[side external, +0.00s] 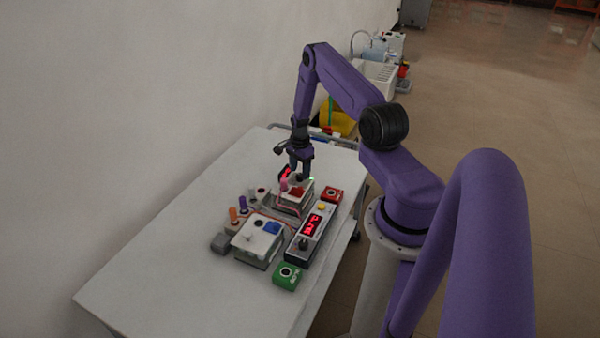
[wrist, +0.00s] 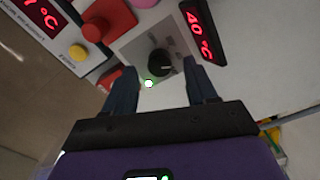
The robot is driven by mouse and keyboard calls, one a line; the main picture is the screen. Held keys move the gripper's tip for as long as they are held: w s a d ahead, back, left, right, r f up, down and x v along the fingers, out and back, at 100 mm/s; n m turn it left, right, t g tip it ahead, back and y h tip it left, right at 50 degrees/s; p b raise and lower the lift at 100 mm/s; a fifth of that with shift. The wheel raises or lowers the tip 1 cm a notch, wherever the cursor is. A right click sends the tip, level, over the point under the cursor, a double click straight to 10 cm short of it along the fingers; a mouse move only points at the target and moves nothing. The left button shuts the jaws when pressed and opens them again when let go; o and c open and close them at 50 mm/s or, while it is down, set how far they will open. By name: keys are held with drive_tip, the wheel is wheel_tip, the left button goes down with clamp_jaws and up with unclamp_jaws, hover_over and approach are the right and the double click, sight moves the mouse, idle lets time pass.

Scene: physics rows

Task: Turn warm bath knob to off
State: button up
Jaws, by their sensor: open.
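The warm bath (side external: 291,198) is a pale box with red and pink parts on top, standing near the far end of the white table. In the wrist view its black round knob (wrist: 160,63) sits on a grey panel, with a lit green light (wrist: 149,83) beside it. A red display (wrist: 203,30) next to the panel reads about 40 °C. My gripper (side external: 297,172) points down over the warm bath. In the wrist view my gripper (wrist: 162,70) is open, its fingers on either side of the knob; contact cannot be told. The knob is hidden in the side view.
A similar box with a blue part (side external: 258,242) stands nearer. A long controller (side external: 311,228) has a red display, yellow button and black knob. A red button box (side external: 332,195) and a green one (side external: 287,275) flank it. The table's near left (side external: 150,290) is clear.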

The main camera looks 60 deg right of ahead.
drive_tip(key=shift+f, duration=0.8)
drive_tip(key=c, duration=1.1)
drive_tip(key=shift+o, duration=0.2)
